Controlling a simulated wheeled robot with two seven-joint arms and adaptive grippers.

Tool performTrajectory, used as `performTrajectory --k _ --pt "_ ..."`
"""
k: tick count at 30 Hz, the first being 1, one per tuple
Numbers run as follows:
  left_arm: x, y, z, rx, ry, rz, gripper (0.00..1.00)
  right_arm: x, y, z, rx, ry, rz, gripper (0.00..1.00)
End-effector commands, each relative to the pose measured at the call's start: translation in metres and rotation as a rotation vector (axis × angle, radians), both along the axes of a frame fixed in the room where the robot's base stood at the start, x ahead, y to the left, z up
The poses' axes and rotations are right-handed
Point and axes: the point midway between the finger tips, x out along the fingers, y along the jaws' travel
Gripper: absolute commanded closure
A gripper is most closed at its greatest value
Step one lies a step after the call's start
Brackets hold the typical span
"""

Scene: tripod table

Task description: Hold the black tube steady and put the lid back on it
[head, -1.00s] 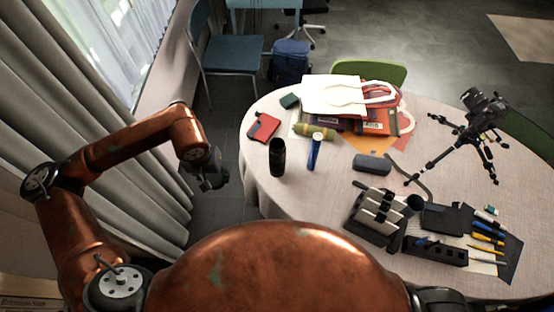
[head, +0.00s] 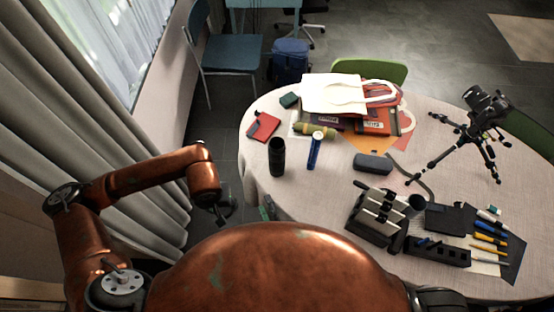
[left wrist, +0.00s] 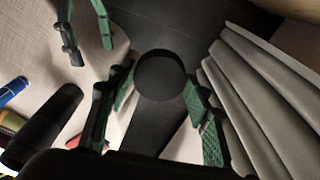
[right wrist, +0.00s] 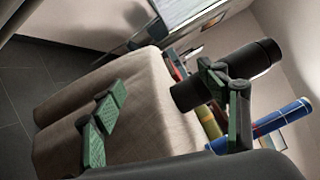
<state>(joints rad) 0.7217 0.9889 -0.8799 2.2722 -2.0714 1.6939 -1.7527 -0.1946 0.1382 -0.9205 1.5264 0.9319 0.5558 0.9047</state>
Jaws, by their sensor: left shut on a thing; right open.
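The black tube (head: 277,158) stands upright on the table's left part. It also shows in the left wrist view (left wrist: 40,130) at the left and in the right wrist view (right wrist: 225,76), partly behind a finger. My left gripper (head: 224,210) is off the table's left edge, apart from the tube. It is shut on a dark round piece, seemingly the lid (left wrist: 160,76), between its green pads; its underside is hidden. My right gripper (head: 268,208) is open and empty at the table's near-left edge, mostly hidden by my body; its spread fingers show in the right wrist view (right wrist: 168,112).
A red notebook (head: 264,127) lies behind the tube. A grey case (head: 373,163), a desk organizer (head: 376,214) and a camera tripod (head: 470,145) are further right.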

Motion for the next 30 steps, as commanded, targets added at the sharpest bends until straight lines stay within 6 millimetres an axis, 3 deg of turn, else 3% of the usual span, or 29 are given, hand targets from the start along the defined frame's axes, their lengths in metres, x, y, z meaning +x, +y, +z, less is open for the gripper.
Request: performTrajectory --k 1,4,9,12,17,30 --pt "-0.008 0.007 -0.021 0.004 0.010 0.032 0.71 0.007 0.009 0.030 0.179 0.002 -0.042 0.32" --pt "-0.019 0.029 -0.061 0.009 0.015 0.122 0.71 0.023 0.002 0.072 0.568 0.054 -0.167 0.32" --pt "-0.034 0.063 -0.108 0.009 0.015 0.243 0.71 0.040 -0.021 0.096 1.028 0.151 -0.343 0.32" --pt "-0.040 0.075 -0.122 0.006 0.015 0.282 0.71 0.043 -0.029 0.099 1.179 0.194 -0.404 0.32" --pt "-0.043 0.082 -0.128 0.003 0.011 0.306 0.71 0.044 -0.032 0.102 1.277 0.225 -0.444 0.32" --pt "-0.043 0.082 -0.127 0.002 0.011 0.307 0.71 0.047 -0.034 0.103 1.277 0.224 -0.445 0.32"
